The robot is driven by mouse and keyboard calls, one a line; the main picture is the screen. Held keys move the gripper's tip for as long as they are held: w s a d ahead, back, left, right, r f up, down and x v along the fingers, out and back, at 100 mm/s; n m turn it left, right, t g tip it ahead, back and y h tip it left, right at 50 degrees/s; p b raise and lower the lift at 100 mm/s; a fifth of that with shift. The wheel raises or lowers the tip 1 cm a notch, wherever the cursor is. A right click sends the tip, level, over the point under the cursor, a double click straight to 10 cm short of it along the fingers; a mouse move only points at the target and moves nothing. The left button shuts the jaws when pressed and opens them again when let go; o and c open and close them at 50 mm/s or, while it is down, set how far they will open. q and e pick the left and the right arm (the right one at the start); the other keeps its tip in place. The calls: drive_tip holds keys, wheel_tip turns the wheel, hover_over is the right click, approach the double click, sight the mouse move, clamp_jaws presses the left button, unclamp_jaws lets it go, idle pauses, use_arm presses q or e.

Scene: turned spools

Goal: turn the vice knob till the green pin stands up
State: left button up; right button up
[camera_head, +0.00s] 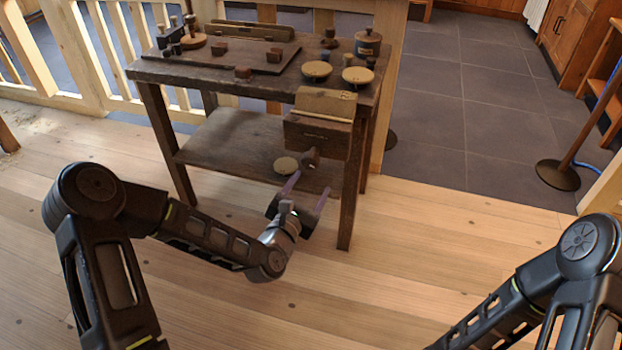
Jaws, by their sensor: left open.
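A dark wooden vice (318,138) with a lighter top block (325,103) is fixed to the front right of the workbench. Below its front face is a small dark brown knob-like piece (311,158). A tan round disc (286,165) shows beside it; I cannot tell whether it belongs to the vice or lies on the shelf. I cannot make out a green pin. My left gripper (306,191) is open and empty, just below and in front of the knob, with its fingers pointing up toward it. My right arm shows at the lower right; its gripper is out of view.
The workbench top (215,75) holds a dark board with small wooden blocks, tan round discs (357,75), a lidded pot (368,43) and several small turned pieces. A lower shelf (225,145) and legs stand behind my left arm. The wooden floor in front is clear.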

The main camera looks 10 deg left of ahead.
sight(309, 163)
use_arm(q)
drive_tip(key=a+r+n, duration=0.1)
drive_tip(key=w+a+r+n+t, duration=0.1)
drive_tip(key=shift+a+n+y, duration=0.1)
drive_tip(key=shift+n+y, duration=0.3)
drive_tip(key=shift+f, duration=0.1)
drive_tip(key=shift+w+d+b, duration=0.15)
drive_tip(key=shift+w+b, duration=0.15)
drive_tip(key=shift+w, duration=1.65)
drive_tip(key=shift+w+d+b, duration=0.15)
drive_tip(key=shift+w+b, duration=0.1)
drive_tip(key=shift+w, duration=1.7)
drive_tip(key=shift+c, duration=0.2)
drive_tip(key=c, duration=1.3)
